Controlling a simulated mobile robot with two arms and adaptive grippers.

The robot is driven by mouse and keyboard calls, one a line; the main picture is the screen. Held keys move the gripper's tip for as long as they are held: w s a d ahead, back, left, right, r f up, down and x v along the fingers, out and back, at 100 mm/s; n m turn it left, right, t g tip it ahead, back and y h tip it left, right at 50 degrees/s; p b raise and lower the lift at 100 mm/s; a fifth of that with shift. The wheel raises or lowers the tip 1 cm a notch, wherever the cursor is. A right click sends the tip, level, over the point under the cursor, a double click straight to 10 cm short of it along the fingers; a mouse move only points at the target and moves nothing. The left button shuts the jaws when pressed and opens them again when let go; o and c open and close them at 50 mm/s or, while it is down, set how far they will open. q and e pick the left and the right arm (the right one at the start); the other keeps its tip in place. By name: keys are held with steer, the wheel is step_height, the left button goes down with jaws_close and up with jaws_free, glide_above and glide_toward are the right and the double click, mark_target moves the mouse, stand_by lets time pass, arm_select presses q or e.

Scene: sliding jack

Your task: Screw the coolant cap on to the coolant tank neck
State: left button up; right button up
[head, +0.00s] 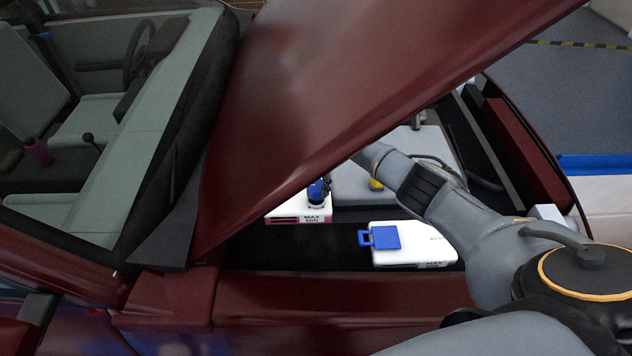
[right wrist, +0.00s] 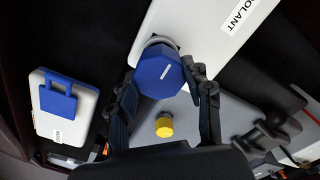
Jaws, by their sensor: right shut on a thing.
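The blue coolant cap (right wrist: 160,77) is a faceted knob with a white mark on top. It sits between the two black fingers of my right gripper (right wrist: 162,74), which is shut on it. The white coolant tank (right wrist: 205,22), labelled COOLANT, lies just behind the cap. The cap covers the grey neck (right wrist: 158,42), whose rim shows at its edge; I cannot tell how far it is threaded. In the head view the cap (head: 317,190) is above the tank (head: 298,210) with its pink band and MAX/MIN marks. The hood hides most of my right gripper there. My left gripper is not in view.
The raised dark red hood (head: 330,90) hangs low over my right arm. A white reservoir (head: 425,245) with a blue flip lid (head: 384,237) stands at the front right. A yellow cap (right wrist: 164,127) on the grey engine cover (head: 350,188) is close by.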

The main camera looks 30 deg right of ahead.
steer(key=shift+p, duration=0.35)
stand_by(0.5)
steer(key=shift+f+b, duration=0.6)
steer(key=shift+f, duration=0.45)
steer(key=shift+s+f, duration=0.15)
stand_by(0.5)
